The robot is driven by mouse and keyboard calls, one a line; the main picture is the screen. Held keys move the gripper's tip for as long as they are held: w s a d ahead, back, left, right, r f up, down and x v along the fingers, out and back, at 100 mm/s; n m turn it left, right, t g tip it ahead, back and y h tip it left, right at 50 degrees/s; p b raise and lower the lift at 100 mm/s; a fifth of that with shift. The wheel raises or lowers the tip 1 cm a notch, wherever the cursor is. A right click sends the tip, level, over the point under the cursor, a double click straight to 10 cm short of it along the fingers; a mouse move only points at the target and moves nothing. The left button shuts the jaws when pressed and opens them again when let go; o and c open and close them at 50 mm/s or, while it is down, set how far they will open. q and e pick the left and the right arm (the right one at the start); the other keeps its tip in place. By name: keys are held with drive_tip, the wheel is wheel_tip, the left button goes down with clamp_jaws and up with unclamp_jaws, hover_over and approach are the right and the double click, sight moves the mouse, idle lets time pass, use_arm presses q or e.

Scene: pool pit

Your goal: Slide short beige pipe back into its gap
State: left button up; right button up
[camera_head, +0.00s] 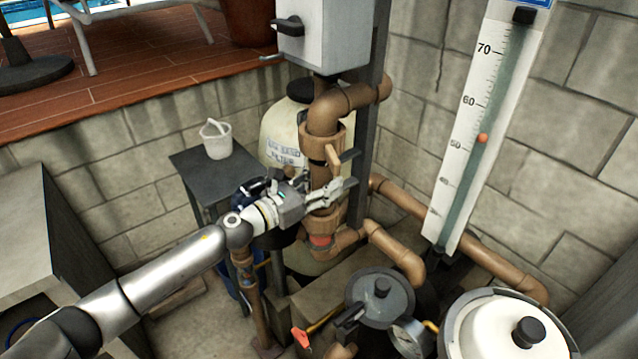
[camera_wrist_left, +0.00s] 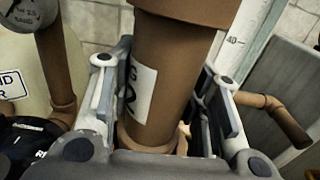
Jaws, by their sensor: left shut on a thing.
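The short beige pipe (camera_head: 320,174) stands about upright in the brown pipe run, below an upper collar (camera_head: 321,135) and above a lower fitting (camera_head: 325,218). My left gripper (camera_head: 330,190) is shut on it from the left side. In the left wrist view the pipe (camera_wrist_left: 175,60) fills the space between the two fingers (camera_wrist_left: 166,85), and a white label with dark print shows on it. A wider collar (camera_wrist_left: 190,8) is right above it. The fingers partly hide the lower end, so I cannot tell whether the pipe is fully seated. My right gripper is out of view.
A grey box (camera_head: 325,35) hangs above the pipes. A cream filter tank (camera_head: 280,135) stands behind. A white bucket (camera_head: 216,140) sits on a dark table at left. Round lidded housings (camera_head: 380,297) and a gauge (camera_head: 410,338) fill the front. A thermometer board (camera_head: 470,130) leans at right.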

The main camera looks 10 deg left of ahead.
use_arm(q)
drive_tip(key=shift+d+f, duration=0.2)
drive_tip(key=o, duration=1.5)
drive_tip(key=shift+w+d+f, duration=0.15)
drive_tip(key=shift+w+d, duration=0.2)
drive_tip(key=shift+w, duration=0.15)
drive_tip(key=shift+o, duration=0.4)
drive_tip(key=shift+s+a, duration=0.2)
drive_tip(key=shift+a, duration=0.15)
drive_tip(key=shift+s, duration=0.1)
drive_tip(key=b+v, duration=0.4)
drive_tip(key=v, duration=0.8)
drive_tip(key=shift+b, duration=0.3)
